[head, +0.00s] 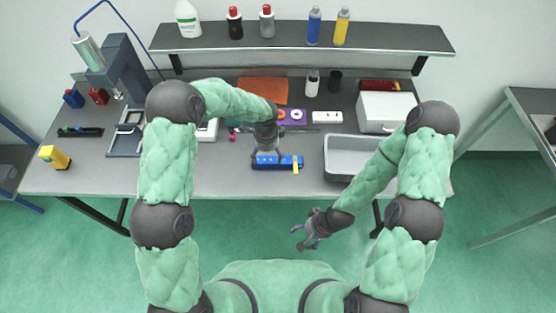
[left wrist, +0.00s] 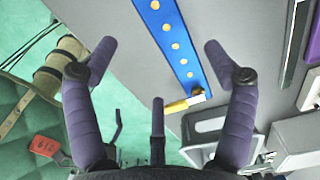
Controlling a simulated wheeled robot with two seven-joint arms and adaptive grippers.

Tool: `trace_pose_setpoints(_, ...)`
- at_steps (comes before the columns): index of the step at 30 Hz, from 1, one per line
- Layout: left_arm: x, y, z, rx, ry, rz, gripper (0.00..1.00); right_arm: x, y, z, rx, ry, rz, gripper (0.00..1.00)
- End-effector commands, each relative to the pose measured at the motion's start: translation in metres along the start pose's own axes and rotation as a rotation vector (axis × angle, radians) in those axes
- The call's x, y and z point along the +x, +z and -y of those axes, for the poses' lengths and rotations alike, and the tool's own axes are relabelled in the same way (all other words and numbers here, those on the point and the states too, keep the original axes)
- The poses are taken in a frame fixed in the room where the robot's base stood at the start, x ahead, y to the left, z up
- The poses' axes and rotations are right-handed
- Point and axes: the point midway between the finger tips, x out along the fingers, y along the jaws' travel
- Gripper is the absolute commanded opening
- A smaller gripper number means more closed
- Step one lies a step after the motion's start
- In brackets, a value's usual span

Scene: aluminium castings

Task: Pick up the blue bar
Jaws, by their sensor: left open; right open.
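The blue bar (head: 287,163) lies on the grey table near its front edge. In the left wrist view the blue bar (left wrist: 172,42) shows a row of several yellow dots and a yellow piece (left wrist: 186,103) across its end. My left gripper (head: 267,160) is above the bar, toward its left part, and hides some of it. In the left wrist view my left gripper (left wrist: 158,52) is open, with the bar showing between its spread fingers and nothing held. My right gripper (head: 305,238) is open and empty, in front of the table's front edge.
A grey bin (head: 345,176) stands to the right of the bar, with a white box (head: 386,112) behind it. A shelf (head: 300,40) with bottles runs along the back. A press (head: 126,70) and a yellow block (head: 54,157) are at the left.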

Motion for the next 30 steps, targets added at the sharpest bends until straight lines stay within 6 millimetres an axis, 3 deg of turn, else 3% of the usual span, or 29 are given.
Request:
trace_pose_setpoints(10,0.028,0.001,0.001,-0.002,0.001,-0.001,0.84,-0.001,-0.001,0.000,0.000,0.000,-0.001,0.79)
trace_pose_setpoints(18,0.063,0.003,0.005,-0.001,0.000,-0.001,0.84,-0.002,-0.001,0.001,0.000,0.000,-0.001,0.79)
trace_pose_setpoints(29,0.071,0.003,0.005,-0.002,-0.002,-0.002,0.84,-0.002,-0.001,0.001,0.000,0.000,-0.001,0.79)
trace_pose_setpoints(30,0.071,0.003,0.005,-0.002,-0.002,-0.001,0.73,-0.002,-0.001,0.001,0.000,0.000,-0.001,0.79)
